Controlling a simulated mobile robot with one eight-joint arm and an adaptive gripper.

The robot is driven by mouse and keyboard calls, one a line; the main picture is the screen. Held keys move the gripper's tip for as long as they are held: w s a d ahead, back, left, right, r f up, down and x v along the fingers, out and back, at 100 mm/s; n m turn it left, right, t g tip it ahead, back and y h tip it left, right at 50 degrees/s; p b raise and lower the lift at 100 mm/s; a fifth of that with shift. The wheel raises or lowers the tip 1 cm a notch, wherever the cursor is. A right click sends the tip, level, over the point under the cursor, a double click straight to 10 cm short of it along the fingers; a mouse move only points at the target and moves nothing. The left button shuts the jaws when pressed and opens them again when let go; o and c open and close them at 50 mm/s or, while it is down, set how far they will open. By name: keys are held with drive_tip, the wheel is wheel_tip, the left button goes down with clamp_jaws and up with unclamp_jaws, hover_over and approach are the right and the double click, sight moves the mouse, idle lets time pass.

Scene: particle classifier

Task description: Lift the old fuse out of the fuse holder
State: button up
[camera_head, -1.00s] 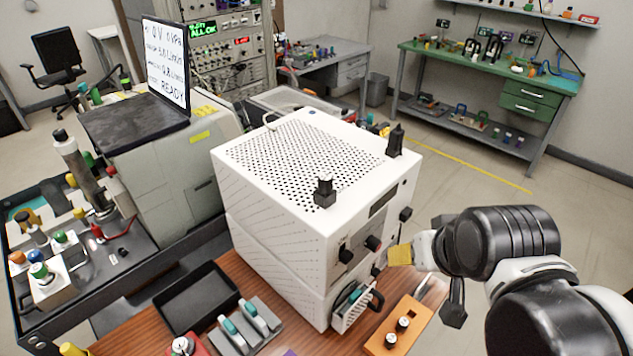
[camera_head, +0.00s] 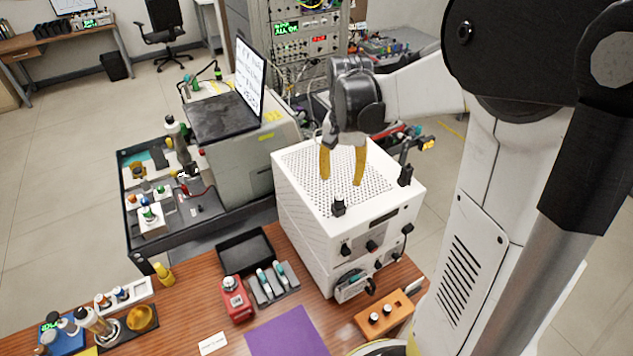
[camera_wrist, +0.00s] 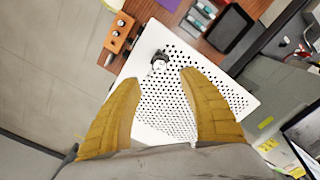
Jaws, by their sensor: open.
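A white box-shaped instrument (camera_head: 330,235) with a perforated top stands on the wooden bench.
A grey rack with green-ended cylinders (camera_head: 271,287), a red block (camera_head: 236,300), a black tray (camera_head: 246,254) and a purple mat (camera_head: 286,335) lie left of the instrument. An orange block with knobs (camera_head: 384,314) is at its front right. A black post (camera_head: 405,172) rises from the top's right corner.

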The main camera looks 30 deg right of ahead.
sight(339, 197)
wheel_tip(339, 197, down, 4)
drive_tip(key=shift+r, duration=0.2)
wheel_tip(339, 197, down, 5)
drive_tip(key=shift+s+a+f, duration=0.1)
drive_tip(key=shift+a+f, duration=0.05)
drive_tip(key=shift+s, duration=0.1)
drive_tip(key=shift+c, duration=0.3)
clamp_jaws()
